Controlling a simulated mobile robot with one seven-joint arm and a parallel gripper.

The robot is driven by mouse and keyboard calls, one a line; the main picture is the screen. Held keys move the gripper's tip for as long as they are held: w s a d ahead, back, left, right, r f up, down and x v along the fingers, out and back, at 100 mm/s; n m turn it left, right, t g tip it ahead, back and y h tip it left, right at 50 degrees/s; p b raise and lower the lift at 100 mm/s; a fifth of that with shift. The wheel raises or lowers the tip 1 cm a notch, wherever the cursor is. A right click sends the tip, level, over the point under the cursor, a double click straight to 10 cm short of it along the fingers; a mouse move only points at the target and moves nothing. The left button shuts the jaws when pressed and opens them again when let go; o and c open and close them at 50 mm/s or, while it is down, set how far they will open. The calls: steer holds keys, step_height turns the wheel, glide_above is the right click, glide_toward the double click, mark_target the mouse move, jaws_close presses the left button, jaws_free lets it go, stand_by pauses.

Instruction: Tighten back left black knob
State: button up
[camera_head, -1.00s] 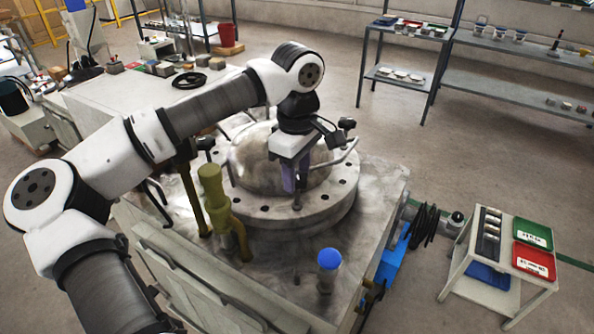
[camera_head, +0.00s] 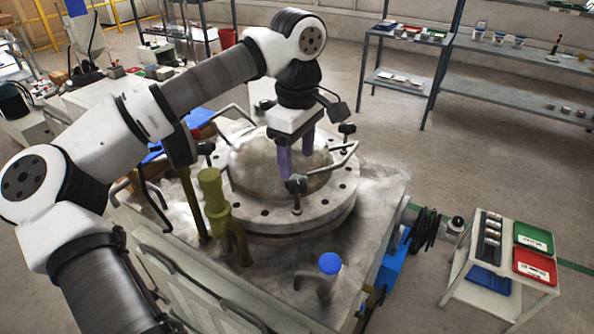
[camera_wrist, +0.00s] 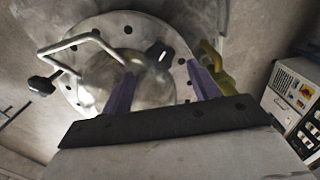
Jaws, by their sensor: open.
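A domed metal lid (camera_head: 265,165) on a round bolted flange (camera_head: 325,212) carries several black knobs. One knob (camera_head: 296,184) is at the front of the lid, one (camera_head: 347,129) at the right, and one (camera_head: 206,147) at the left beside my arm. I cannot tell for sure which is the task's back left knob. My gripper (camera_head: 295,160) is open and empty, its purple fingers pointing down in front of the dome, above the front knob. In the wrist view my gripper (camera_wrist: 162,88) spans a knob (camera_wrist: 158,52) beyond its fingertips; another knob (camera_wrist: 42,84) is at left.
Bent metal handles (camera_head: 335,163) rise from the lid. A yellow-green valve (camera_head: 213,195) and a blue-capped fitting (camera_head: 330,264) stand on the bench front. A small cart with green and red trays (camera_head: 535,263) is at right. Shelves (camera_head: 520,80) stand behind, with open floor between.

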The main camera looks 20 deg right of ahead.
step_height(320, 180, up, 8)
steer(key=shift+r, duration=0.15)
stand_by(0.5)
